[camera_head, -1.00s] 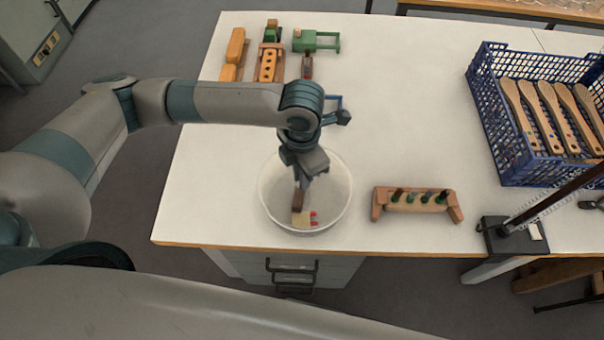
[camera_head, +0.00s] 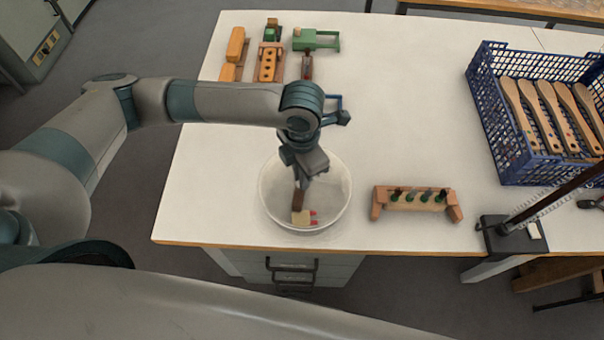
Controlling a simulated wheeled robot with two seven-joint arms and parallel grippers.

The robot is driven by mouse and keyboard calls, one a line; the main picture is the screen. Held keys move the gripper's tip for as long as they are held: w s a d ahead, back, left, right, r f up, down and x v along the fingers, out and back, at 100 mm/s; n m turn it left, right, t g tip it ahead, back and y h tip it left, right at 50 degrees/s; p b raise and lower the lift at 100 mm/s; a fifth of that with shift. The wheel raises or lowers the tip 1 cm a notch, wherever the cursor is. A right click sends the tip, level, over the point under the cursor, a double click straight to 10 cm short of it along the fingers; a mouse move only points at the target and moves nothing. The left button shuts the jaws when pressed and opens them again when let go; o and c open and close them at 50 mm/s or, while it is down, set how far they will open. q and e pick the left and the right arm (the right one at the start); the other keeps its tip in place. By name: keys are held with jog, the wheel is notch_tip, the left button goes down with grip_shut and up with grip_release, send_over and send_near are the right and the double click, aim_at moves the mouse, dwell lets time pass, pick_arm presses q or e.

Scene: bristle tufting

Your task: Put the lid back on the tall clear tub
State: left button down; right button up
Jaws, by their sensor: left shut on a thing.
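The clear tub (camera_head: 338,205) stands near the front edge of the white table, its round pale rim showing. My left gripper (camera_head: 303,183) points down over the tub, within its rim outline. It is shut on a dark brown piece (camera_head: 298,200). A cream block (camera_head: 299,218) with small red bits beside it shows just below the brown piece; I cannot tell whether they are joined. I cannot make out a separate lid, nor whether the round pale surface includes one. The wrist hides the tub's back rim. My right gripper is not in view.
A wooden rack (camera_head: 415,202) with several dark pegs stands right of the tub. A blue crate (camera_head: 483,110) of wooden brushes and a dark stand (camera_head: 500,240) are farther right. Wooden and green toys (camera_head: 268,62) lie at the back left. The table's middle is clear.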

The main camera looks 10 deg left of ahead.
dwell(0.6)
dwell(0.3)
pick_arm(q)
jog(key=c, duration=1.3)
grip_release()
jog(key=shift+o, duration=0.2)
jog(key=shift+r+p, duration=0.1)
jog(key=shift+p, duration=0.3)
jog(key=shift+r+p, duration=3.05)
jog(key=shift+r, duration=0.35)
jog(key=shift+c, duration=0.4)
grip_shut()
jog(key=shift+f+b, duration=1.8)
jog(key=shift+f, duration=1.4)
